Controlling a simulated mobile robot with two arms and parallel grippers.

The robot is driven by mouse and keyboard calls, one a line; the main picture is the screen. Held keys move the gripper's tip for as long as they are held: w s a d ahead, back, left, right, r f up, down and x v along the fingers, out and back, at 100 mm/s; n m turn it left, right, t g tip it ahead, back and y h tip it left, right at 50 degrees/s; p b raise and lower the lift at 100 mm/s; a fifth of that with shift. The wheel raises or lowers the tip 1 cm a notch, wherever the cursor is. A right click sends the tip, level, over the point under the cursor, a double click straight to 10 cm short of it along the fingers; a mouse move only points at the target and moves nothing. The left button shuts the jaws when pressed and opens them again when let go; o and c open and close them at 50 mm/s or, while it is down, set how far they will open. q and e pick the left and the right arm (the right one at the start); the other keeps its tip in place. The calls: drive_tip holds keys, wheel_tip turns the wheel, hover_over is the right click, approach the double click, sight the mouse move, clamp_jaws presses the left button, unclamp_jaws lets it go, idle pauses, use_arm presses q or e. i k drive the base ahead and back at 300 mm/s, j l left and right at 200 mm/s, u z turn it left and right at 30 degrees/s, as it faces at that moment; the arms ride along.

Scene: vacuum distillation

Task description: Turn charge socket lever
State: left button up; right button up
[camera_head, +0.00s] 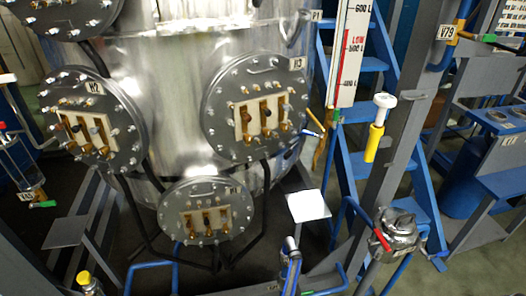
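A round metal fitting (400,224) with a clamped cap stands at the lower right, beside the grey post. A short red lever (382,240) slants down to the right along its left side. No label is readable on it, so I cannot tell for sure that it is the charge socket. Neither of my grippers can be made out in the head view, and nothing is touching the red lever.
A large steel vessel (170,110) with bolted heater flanges fills the left and middle. A grey post (394,150) rises left of the fitting. Blue steps (362,66) stand behind.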

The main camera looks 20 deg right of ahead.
sight(298, 291)
drive_tip(key=z, duration=1.1)
